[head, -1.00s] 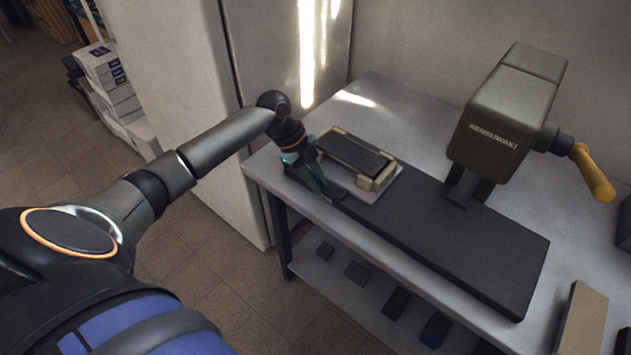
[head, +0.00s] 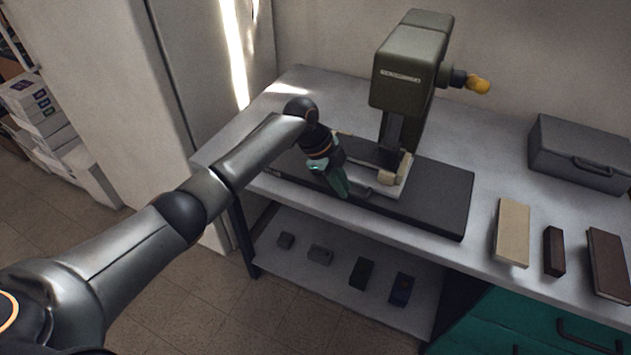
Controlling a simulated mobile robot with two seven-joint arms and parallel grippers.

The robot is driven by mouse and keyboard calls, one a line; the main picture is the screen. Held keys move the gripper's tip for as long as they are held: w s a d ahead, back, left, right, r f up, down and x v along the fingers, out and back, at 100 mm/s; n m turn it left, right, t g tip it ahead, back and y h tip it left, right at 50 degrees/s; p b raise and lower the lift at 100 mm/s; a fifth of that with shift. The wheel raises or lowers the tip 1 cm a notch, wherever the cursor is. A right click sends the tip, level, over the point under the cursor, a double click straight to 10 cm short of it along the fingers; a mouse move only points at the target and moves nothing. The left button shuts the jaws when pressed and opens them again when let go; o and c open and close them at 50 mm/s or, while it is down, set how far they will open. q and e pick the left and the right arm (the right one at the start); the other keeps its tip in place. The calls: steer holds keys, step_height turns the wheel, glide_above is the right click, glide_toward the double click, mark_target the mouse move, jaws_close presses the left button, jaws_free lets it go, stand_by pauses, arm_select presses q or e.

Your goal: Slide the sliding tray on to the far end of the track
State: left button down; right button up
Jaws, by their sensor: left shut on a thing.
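The sliding tray (head: 402,177) is a pale plate with cream blocks at its edge. It sits on the long dark track (head: 440,206), directly under the green press head (head: 410,65). My left gripper (head: 350,190) is at the tray's near left side, shut on what looks like its handle (head: 366,190). My left forearm and wrist hide the track's left part and some of the tray. The track's right end is bare. My right gripper is out of view.
The press's crank with a yellow knob (head: 478,85) sticks out to the right. A grey case (head: 580,155), a cream block (head: 513,232) and brown blocks (head: 554,251) lie right of the track. A lower shelf (head: 325,280) holds several small blocks.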

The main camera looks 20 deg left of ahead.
mark_target(393, 211)
arm_select(q)
steer(key=d, duration=0.7)
steer(key=s+d, duration=0.1)
steer(key=d, duration=0.3)
steer(key=shift+p, duration=0.4)
steer(key=shift+d, duration=0.1)
steer(key=c, duration=0.9)
jaws_free()
steer(key=shift+d, duration=0.1)
steer(key=shift+o, duration=0.3)
steer(key=shift+a+r, duration=0.1)
steer(key=shift+a, duration=0.1)
steer(key=shift+a+r, duration=0.15)
steer(key=shift+r, duration=0.15)
steer(key=v, duration=1.1)
steer(key=shift+r, duration=0.3)
steer(key=shift+a+f, duration=0.1)
